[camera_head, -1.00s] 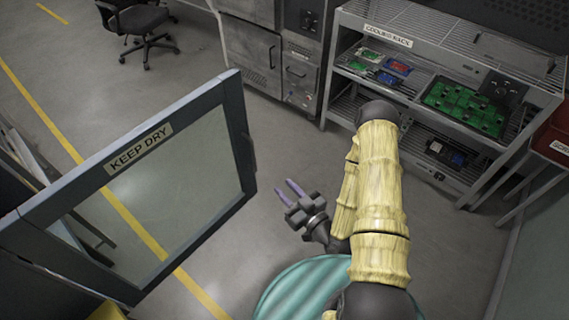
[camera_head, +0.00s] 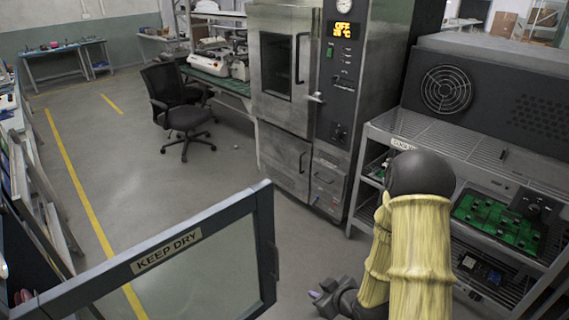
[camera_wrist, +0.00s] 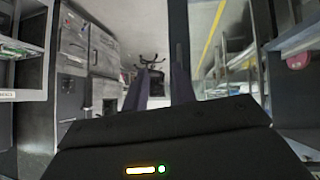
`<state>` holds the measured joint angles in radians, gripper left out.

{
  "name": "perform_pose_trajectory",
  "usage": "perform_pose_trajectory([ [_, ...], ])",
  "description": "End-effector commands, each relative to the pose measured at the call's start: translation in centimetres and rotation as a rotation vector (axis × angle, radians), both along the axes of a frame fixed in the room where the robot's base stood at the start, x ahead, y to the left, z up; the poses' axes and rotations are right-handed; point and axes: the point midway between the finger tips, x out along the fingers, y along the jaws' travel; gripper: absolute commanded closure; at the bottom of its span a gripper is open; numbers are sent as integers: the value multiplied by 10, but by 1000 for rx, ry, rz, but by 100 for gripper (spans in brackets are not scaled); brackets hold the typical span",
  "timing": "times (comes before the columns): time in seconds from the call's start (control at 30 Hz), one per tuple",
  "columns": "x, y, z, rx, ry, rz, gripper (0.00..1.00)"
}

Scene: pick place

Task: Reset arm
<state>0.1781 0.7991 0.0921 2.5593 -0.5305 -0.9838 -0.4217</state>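My arm (camera_head: 412,250), in a yellow ribbed sleeve, is folded at the lower right of the head view. My gripper (camera_head: 316,294) is low in that view, to the right of the "KEEP DRY" door, with only part of its purple-grey fingers showing. In the wrist view my gripper (camera_wrist: 160,88) has its two fingers standing apart with nothing between them, so it is open and empty. Floor and a distant black chair show beyond the fingers.
The glass-paned "KEEP DRY" door (camera_head: 168,250) stands open at lower left. A metal rack (camera_head: 400,122) with green circuit boards is close on the right. A grey oven (camera_head: 283,80) stands behind.

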Motion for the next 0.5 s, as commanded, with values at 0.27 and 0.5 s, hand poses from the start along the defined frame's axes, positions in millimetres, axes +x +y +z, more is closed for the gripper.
perform_pose_trajectory([
  [0.27,-9,-38,50,-139,191,-202,73],
  [0.5,-40,-58,100,-164,361,-426,73],
])
